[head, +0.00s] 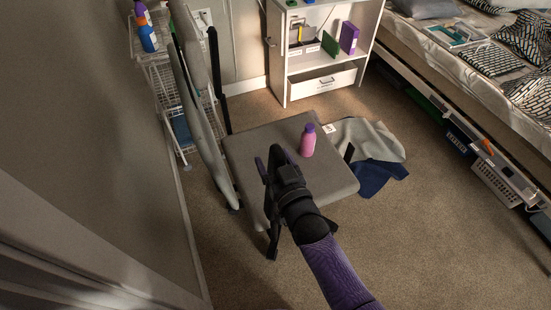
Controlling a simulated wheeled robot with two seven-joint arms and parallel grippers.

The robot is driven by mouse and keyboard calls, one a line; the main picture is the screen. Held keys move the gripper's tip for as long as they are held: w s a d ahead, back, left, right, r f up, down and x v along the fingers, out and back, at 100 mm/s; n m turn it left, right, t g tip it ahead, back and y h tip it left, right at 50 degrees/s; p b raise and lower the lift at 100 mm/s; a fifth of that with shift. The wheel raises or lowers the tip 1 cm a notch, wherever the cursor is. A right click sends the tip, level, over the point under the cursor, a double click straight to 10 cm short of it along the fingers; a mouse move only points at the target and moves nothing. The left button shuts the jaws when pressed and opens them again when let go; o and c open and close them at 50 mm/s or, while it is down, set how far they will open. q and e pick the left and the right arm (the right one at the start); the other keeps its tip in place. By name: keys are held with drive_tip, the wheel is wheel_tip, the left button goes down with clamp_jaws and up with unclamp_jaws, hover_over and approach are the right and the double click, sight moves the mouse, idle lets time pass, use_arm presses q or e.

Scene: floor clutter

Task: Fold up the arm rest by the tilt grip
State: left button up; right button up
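A low seat with a flat grey cushion (250,143) stands on the carpet in the middle of the head view. A dark upright bar (217,75) rises at its far left corner, and a short dark piece (350,153) shows at its right edge. I cannot tell which of these belongs to the arm rest, and I cannot make out the tilt grip. My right gripper (268,163) is over the near left part of the seat and hides some of it. Whether it touches anything, or is open or shut, is unclear. My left gripper is out of view.
A pink bottle (308,141) stands on the cushion. Pale panels (198,110) lean beside a wire rack (160,85) on the left. Grey and blue cloths (375,140) lie right of the seat. A white shelf unit (325,60) stands behind. Carpet is clear at lower right.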

drive_tip(key=p+v, duration=0.2)
drive_tip(key=v, duration=0.8)
drive_tip(key=shift+p, duration=0.4)
drive_tip(key=s+d+f+g+h, duration=0.25)
drive_tip(key=s+f+g, duration=0.35)
drive_tip(key=f, duration=0.4)
drive_tip(key=s+d+f+g+h, duration=0.2)
drive_tip(key=s+d+f+g, duration=0.15)
drive_tip(key=s+f, duration=0.55)
drive_tip(key=s+d+f+g+h, duration=0.1)
drive_tip(key=s+d+f+g, duration=0.2)
drive_tip(key=s, duration=0.5)
drive_tip(key=s+d+f+g+h, duration=0.1)
drive_tip(key=s+d+f+g, duration=0.3)
drive_tip(key=s, duration=0.4)
drive_tip(key=shift+s+f+m, duration=0.2)
drive_tip(key=shift+f+m, duration=0.1)
drive_tip(key=shift+f, duration=0.35)
